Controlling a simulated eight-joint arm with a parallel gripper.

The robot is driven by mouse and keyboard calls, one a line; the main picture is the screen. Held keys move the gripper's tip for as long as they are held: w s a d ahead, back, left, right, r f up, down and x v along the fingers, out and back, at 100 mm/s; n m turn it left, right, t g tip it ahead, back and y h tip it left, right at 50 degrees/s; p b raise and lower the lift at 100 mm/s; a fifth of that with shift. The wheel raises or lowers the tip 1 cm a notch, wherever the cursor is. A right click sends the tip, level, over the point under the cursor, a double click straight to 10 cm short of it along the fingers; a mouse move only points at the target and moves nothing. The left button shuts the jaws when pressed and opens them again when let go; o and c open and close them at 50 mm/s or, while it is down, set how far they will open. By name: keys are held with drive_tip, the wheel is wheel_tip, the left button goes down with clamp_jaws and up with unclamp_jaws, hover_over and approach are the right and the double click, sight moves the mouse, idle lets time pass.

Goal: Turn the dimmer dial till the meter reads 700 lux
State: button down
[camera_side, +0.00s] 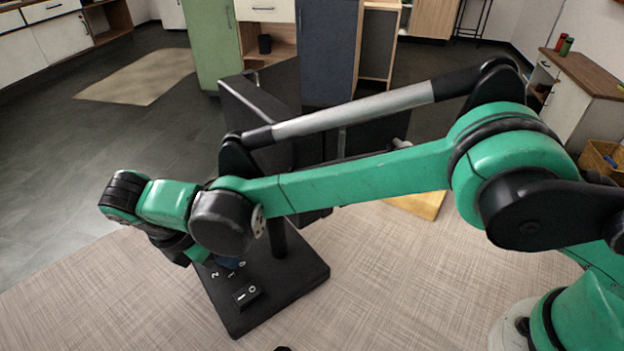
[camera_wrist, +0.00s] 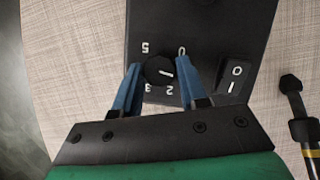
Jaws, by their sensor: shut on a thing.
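The dimmer dial (camera_wrist: 159,71) is a round black knob on a black base plate (camera_wrist: 225,20) in the wrist view. Its white pointer line points right and slightly down, toward my right finger. White numerals 5, 0, 2 and 3 show around it; other marks are covered by my fingers. My gripper (camera_wrist: 158,72) has its two blue fingers shut on the dial, one on each side. In the side view the base plate (camera_side: 285,302) stands on the table, and my arm hides the dial. No meter display is readable in either view.
A black rocker switch (camera_wrist: 236,77) marked 0 and 1 sits right of the dial. A black tool with a yellow band (camera_wrist: 298,112) lies farther right. A large black housing (camera_side: 262,120) stands behind my arm. The woven tabletop (camera_side: 390,290) is bare at front right.

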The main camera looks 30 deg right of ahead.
drive_tip(key=shift+c, duration=2.4)
unclamp_jaws()
drive_tip(key=shift+v, duration=2.8)
